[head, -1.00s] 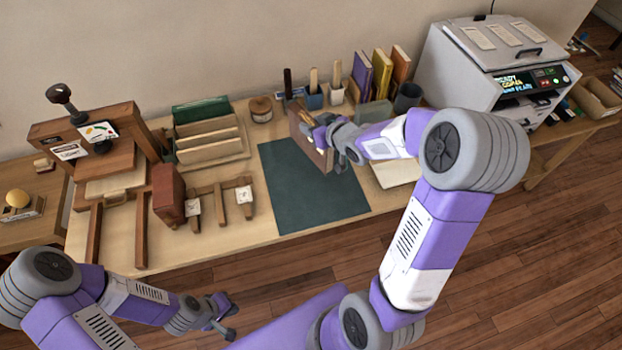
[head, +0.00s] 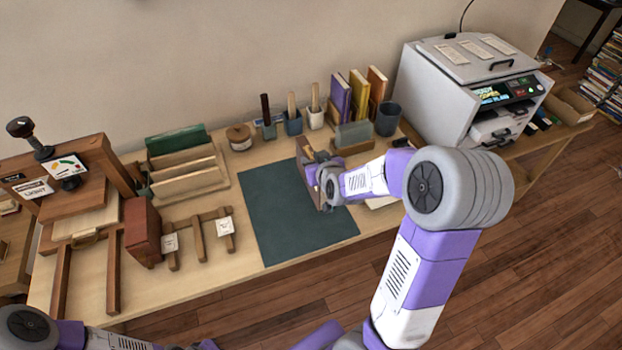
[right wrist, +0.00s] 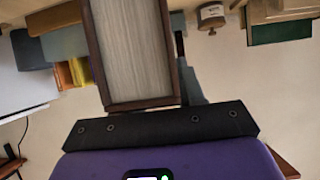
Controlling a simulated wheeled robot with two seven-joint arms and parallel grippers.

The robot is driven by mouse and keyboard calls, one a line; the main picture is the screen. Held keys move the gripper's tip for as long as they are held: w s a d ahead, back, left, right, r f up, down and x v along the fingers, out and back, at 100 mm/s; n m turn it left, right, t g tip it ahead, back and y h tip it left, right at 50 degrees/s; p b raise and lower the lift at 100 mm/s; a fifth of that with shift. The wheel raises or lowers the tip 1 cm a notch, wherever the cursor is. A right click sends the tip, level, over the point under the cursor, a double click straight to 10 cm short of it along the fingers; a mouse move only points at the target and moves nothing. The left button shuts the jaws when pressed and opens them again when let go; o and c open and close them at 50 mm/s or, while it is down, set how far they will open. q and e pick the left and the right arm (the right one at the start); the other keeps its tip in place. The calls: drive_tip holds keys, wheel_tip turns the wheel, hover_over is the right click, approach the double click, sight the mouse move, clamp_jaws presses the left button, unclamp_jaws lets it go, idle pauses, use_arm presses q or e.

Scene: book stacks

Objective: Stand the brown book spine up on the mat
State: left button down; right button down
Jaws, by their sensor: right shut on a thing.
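The brown book (head: 303,163) is at the right part of the dark green mat (head: 290,218), roughly upright. Whether its lower edge touches the mat is hidden. My right gripper (head: 324,183) is shut on it from the right side. In the right wrist view the book (right wrist: 134,48) shows its pale page block framed by brown cover edges, just beyond the dark gripper front. My left arm is low at the left of the head view; its gripper is cut off by the bottom edge, so its jaws do not show.
Behind the mat are pen cups (head: 292,122), a lidded jar (head: 239,137), upright books (head: 359,95) and a dark cup (head: 388,118). A wooden rack (head: 190,165) and a press (head: 80,190) are left. A copier (head: 470,90) stands right. The mat's left and front are clear.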

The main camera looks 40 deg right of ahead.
drive_tip(key=shift+f+b, duration=0.8)
drive_tip(key=shift+f, duration=1.15)
drive_tip(key=shift+f, duration=0.15)
drive_tip(key=c, duration=0.7)
unclamp_jaws()
